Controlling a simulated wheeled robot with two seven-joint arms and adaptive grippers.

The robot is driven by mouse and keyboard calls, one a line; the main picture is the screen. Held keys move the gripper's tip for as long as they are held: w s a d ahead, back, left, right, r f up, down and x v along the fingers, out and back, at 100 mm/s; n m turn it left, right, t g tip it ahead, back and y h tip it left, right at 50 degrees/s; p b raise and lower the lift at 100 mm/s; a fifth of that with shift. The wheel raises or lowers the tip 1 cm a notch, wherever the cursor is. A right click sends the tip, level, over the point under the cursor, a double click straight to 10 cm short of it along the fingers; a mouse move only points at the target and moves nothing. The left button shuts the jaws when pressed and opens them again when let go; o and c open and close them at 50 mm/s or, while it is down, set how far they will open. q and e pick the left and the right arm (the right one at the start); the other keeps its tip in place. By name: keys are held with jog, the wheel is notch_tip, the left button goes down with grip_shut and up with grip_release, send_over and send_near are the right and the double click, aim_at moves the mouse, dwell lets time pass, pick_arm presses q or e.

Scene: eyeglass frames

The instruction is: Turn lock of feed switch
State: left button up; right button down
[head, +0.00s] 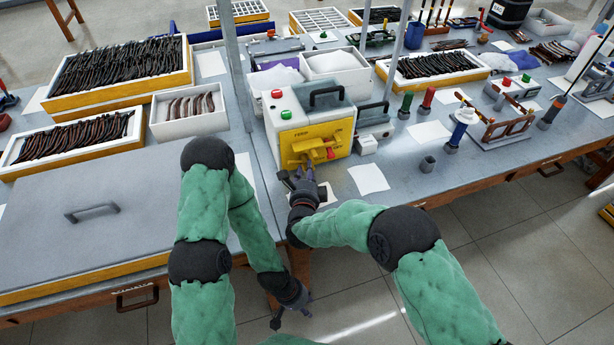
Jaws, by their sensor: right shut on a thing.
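The feed switch is on the yellow front panel (342,131) of a white machine with a black top handle. Its yellow lock (303,147) sticks out from the panel, with a red knob (331,154) beside it. My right gripper (307,169) is at the panel, with its fingers shut on the lower part of the lock. The fingers partly hide the place of contact. My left gripper (291,317) is low in front of the table edge, with its fingers apart, empty and away from the machine.
Trays of dark eyeglass parts (70,138) and a grey lidded box (75,235) fill the left. Free tabletop shows at the front right.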

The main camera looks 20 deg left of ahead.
jog(key=shift+s+f+n+t+b, duration=0.15)
jog(key=shift+f+n+b, duration=0.15)
jog(key=shift+n, duration=0.25)
jog(key=shift+f+n+t+b, duration=0.15)
jog(key=shift+f+n+b, duration=0.15)
jog(key=shift+n, duration=0.25)
jog(key=shift+n+t, duration=0.3)
jog(key=shift+n, duration=0.3)
jog(key=c, duration=1.2)
grip_release()
jog(key=shift+r, duration=0.1)
jog(key=shift+r, duration=0.1)
